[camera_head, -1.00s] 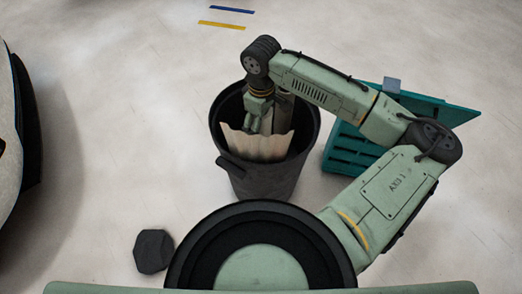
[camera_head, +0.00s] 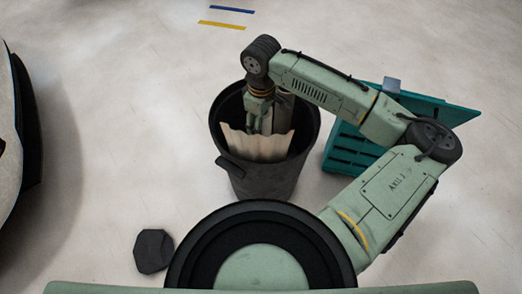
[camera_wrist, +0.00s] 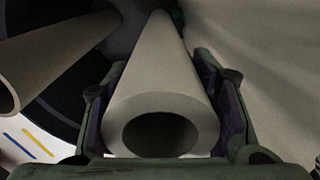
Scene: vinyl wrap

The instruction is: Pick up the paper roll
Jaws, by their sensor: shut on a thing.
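A pale paper roll (camera_wrist: 160,90), a hollow tube with its open end toward the camera, lies between the two fingers of my gripper (camera_wrist: 163,82) in the wrist view. The fingers are shut on its sides. In the head view my gripper (camera_head: 258,118) points down into a black bin (camera_head: 262,180), and its fingers are inside the rim. The roll's far end is hidden down in the bin. A second pale tube (camera_wrist: 60,55) is at the left of the wrist view, apart from my fingers.
A wavy-edged cream sheet (camera_head: 255,147) stands in the front of the bin, close to my gripper. A teal crate (camera_head: 350,148) is right of the bin. A dark block (camera_head: 153,251) lies on the floor at lower left. Floor left of the bin is clear.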

